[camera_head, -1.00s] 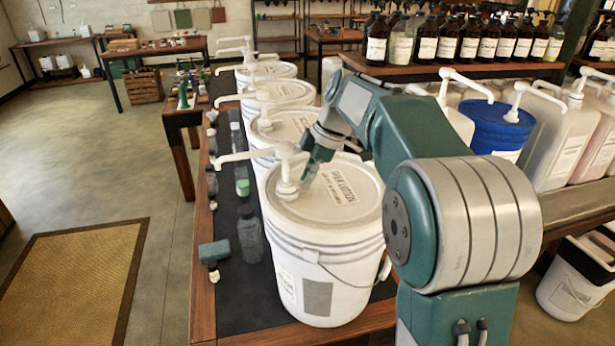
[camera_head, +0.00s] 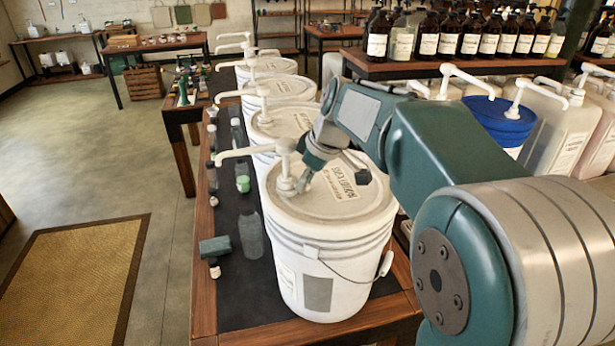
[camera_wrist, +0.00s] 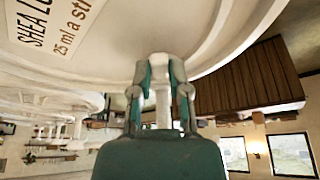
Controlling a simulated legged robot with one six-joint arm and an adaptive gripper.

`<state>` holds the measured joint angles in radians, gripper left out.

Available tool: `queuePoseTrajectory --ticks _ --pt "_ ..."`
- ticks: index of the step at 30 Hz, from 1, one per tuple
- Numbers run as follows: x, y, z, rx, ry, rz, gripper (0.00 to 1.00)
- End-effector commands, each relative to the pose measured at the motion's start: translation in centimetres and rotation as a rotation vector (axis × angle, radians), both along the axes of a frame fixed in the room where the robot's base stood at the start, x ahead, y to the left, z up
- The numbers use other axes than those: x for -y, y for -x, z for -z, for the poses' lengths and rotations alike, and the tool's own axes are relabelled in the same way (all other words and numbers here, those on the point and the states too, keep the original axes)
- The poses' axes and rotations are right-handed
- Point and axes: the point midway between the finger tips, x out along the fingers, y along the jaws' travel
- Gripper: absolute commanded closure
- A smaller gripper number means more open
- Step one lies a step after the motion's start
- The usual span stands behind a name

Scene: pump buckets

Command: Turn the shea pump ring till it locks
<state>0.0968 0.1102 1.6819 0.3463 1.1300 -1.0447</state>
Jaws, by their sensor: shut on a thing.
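The shea bucket (camera_head: 325,262) is white, with a printed lid, and stands at the near end of the table. Its white pump (camera_head: 284,160) rises from the lid's left side, with the spout pointing left. The ring (camera_head: 286,186) sits at the pump's foot on the lid. My gripper (camera_head: 302,182) reaches it low from the right. In the wrist view, my gripper (camera_wrist: 161,82) is shut with a finger on each side of the white pump part at the lid. The fingers hide much of the ring, so how far it is turned cannot be told. The lid print (camera_wrist: 62,25) starts "SHEA".
Several similar pump buckets (camera_head: 283,88) stand in a row behind. A blue container (camera_head: 500,118) and pale jugs (camera_head: 565,135) stand at right.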

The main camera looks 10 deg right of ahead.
Motion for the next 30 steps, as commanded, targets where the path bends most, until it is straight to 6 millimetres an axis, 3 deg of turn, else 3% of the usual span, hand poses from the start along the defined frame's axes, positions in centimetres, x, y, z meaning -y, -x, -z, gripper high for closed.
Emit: queuePoseTrajectory --ticks 18,30 --pt "-2.3 1.3 0.0 0.001 0.0 0.562 1.0" --pt "-3.2 1.4 0.1 -0.001 0.0 0.792 1.0"
